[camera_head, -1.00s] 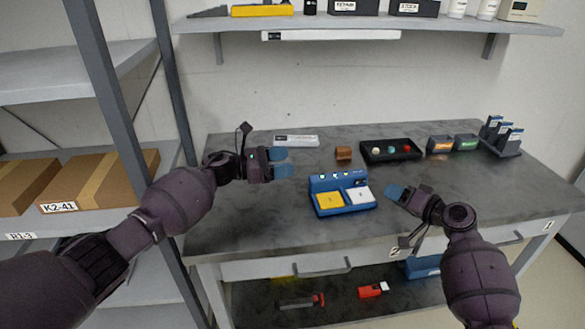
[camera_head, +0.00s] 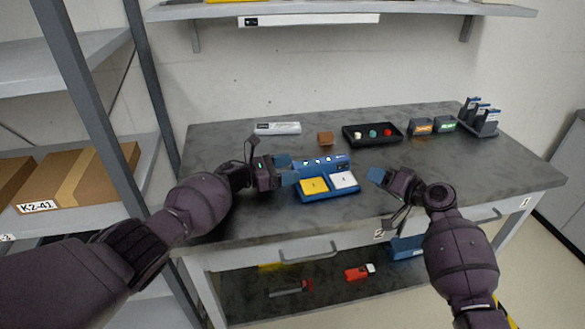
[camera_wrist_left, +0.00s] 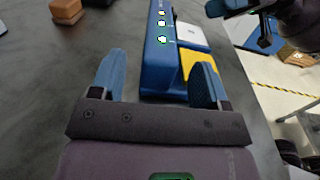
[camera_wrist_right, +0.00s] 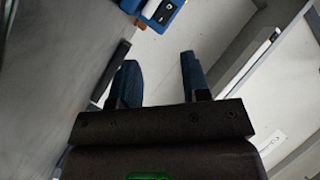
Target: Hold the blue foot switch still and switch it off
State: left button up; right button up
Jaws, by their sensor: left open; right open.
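The blue foot switch (camera_head: 327,178) lies on the grey bench, with a yellow pedal (camera_head: 314,186), a white pedal (camera_head: 343,180) and lit indicators along its raised back. My left gripper (camera_head: 291,169) is open at its left end. In the left wrist view the blue housing (camera_wrist_left: 160,68) lies ahead, between the directions of the two open fingers (camera_wrist_left: 158,80); I cannot tell whether they touch it. My right gripper (camera_head: 378,175) is open and empty, a little right of the switch. Its spread fingers (camera_wrist_right: 158,82) show in the right wrist view.
Behind the switch are a brown block (camera_head: 325,138), a black tray (camera_head: 372,134) with coloured knobs, and a white labelled bar (camera_head: 278,128). Small boxes (camera_head: 420,126) and a rack (camera_head: 480,120) stand at the right. The bench front is clear.

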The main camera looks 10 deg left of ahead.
pick_arm(q)
jog(key=shift+w+d, duration=0.25)
jog(key=shift+d, duration=0.4)
